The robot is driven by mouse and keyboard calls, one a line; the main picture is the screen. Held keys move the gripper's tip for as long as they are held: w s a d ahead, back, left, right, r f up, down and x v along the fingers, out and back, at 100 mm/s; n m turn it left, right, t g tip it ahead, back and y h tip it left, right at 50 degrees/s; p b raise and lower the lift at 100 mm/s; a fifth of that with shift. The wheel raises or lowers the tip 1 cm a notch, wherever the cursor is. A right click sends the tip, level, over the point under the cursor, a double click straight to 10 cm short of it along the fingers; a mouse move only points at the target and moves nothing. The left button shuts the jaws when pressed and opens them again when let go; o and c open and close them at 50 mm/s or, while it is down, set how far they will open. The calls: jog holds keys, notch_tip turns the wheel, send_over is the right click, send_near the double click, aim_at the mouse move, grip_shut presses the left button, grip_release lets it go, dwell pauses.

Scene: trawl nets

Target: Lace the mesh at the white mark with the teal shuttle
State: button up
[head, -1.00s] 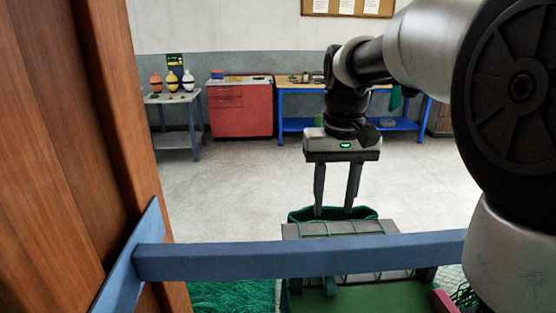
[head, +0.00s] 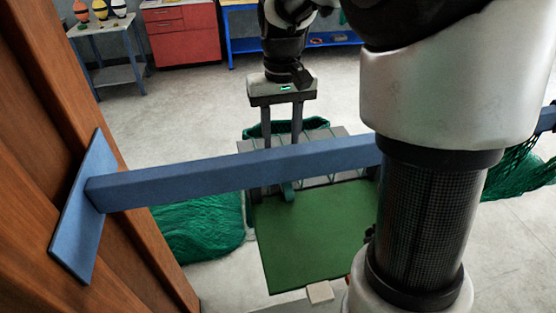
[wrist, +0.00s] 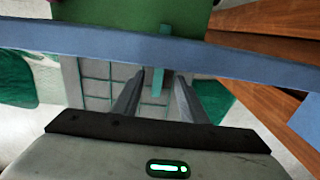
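My gripper (head: 283,140) points down behind the blue beam, its two fingers apart. In the wrist view its fingertips (wrist: 160,76) stand either side of the teal shuttle (wrist: 157,84), with gaps visible at both sides. The shuttle's end (head: 288,192) shows below the beam in the head view; the beam hides its middle. Green mesh (wrist: 97,86) lies in lines over a grey panel (wrist: 70,75), beside and beneath the fingers. I cannot make out the white mark in either view.
The blue beam (head: 230,172) crosses close in front of the gripper, fixed to a wooden post (head: 60,80). A green mat (head: 315,240) lies nearer, with a small pale block (head: 320,292) at its edge. Green netting (head: 205,230) is heaped at left. A red cabinet (head: 180,32) stands behind.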

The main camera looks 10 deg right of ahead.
aim_at(287, 189)
notch_tip(287, 189, down, 10)
jog(key=shift+r, duration=0.1)
dwell(0.4)
grip_shut()
jog(key=shift+w, duration=0.15)
